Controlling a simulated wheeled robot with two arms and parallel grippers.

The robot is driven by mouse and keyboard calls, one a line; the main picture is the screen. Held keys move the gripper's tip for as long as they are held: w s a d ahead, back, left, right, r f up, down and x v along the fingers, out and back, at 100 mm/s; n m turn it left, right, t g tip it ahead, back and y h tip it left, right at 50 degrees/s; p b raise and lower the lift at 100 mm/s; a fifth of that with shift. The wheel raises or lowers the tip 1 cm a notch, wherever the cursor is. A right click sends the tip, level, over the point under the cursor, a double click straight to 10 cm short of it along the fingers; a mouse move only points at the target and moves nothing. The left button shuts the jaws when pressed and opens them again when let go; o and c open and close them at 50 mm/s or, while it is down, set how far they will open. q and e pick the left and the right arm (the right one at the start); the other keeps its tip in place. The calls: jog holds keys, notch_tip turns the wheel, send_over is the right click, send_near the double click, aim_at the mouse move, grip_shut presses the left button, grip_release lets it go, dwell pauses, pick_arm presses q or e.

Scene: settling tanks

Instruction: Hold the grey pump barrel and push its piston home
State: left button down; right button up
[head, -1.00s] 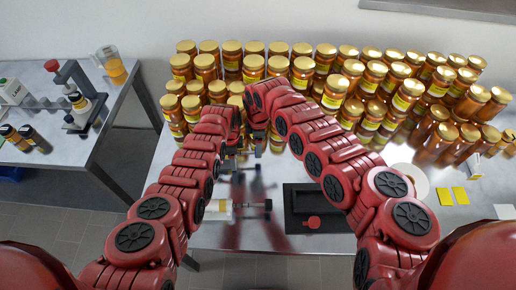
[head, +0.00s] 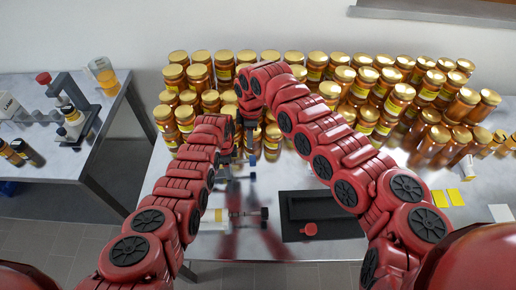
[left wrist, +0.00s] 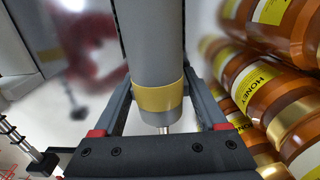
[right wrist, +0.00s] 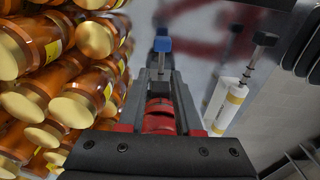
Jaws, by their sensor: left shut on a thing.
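The grey pump barrel (left wrist: 155,45) with a yellow band fills the middle of the left wrist view. A thin metal rod shows at its near end. My left gripper (left wrist: 157,98) is shut around the barrel, one finger on each side. In the head view my left gripper (head: 238,150) hangs in front of the jars, with the barrel largely hidden. How far the piston is out is hidden.
Stacked honey jars (head: 385,95) stand close behind the grippers. A white pump (right wrist: 228,100) with a dark-knobbed rod lies on the table. A black tray (head: 287,228) and a red piece (head: 308,230) are at the front. Yellow cards (head: 447,198) lie at right.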

jog(key=shift+w+a+m+y, duration=0.25)
jog(key=shift+a+m+y, duration=0.15)
jog(key=shift+a, duration=0.1)
jog(key=shift+c, duration=1.2)
jog(key=shift+w+a+r+m+y, duration=0.1)
jog(key=shift+w+a+m+y, duration=0.15)
jog(key=shift+m+y, duration=0.25)
grip_shut()
jog(key=m+t+y, duration=0.3)
jog(key=m, duration=0.6)
send_near(248, 161)
jog(key=w+d+r, duration=0.2)
jog(key=w+r, duration=0.1)
jog(key=r, duration=0.1)
jog(key=s+d+f+m+t, duration=0.25)
jog(key=s+d+m, duration=0.25)
jog(key=d, duration=0.3)
jog(key=shift+g, duration=0.45)
jog(key=x, duration=1)
jog(key=shift+s+a+f, duration=0.15)
jog(key=shift+a, duration=0.1)
jog(key=a, duration=0.3)
jog(key=shift+a+f, duration=0.1)
jog(key=shift+a, duration=0.45)
